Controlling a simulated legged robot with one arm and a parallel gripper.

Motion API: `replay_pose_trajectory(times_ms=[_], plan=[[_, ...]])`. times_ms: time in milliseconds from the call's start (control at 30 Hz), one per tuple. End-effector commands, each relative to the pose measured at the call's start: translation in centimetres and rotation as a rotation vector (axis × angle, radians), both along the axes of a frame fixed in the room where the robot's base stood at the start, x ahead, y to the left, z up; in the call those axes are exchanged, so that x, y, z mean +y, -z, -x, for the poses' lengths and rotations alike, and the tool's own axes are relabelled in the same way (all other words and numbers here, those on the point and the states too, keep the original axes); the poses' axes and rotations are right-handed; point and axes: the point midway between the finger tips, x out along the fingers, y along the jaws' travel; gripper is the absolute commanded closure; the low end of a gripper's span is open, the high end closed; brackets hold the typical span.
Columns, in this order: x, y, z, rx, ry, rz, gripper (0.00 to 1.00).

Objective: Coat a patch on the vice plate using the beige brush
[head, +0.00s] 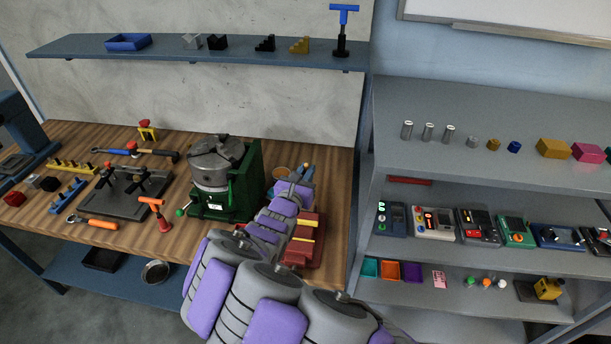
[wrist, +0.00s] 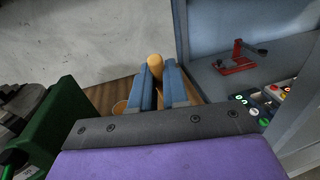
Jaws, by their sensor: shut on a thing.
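My gripper (head: 303,173) is at the back right of the wooden bench, beyond the red vice. In the wrist view, its two blue fingers (wrist: 159,80) are shut on the beige brush (wrist: 155,61). Only the brush's rounded beige end shows clearly; its bristles are hidden. A red vice (head: 303,252) with yellowish strips sits at the bench's right end, partly covered by my arm. I cannot tell whether its top is the vice plate.
A green machine with a grey round chuck (head: 213,165) stands close left of my arm. A dark plate with clamps (head: 122,195) lies farther left. A grey shelf unit (head: 470,180) borders the bench on the right. A blue shelf (head: 215,49) hangs above.

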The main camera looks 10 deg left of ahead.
Motion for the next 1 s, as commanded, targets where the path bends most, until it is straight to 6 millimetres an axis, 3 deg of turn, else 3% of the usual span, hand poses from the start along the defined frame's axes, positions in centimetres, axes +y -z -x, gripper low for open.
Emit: replay_pose_trajectory(times_ms=[100,300,1000], plan=[[-0.4,-1.5,0.1,-0.004,0.004,-0.002,1.00],[-0.4,-2.5,0.3,0.000,0.004,-0.001,1.00],[-0.4,-2.6,0.4,0.000,0.005,-0.002,1.00]])
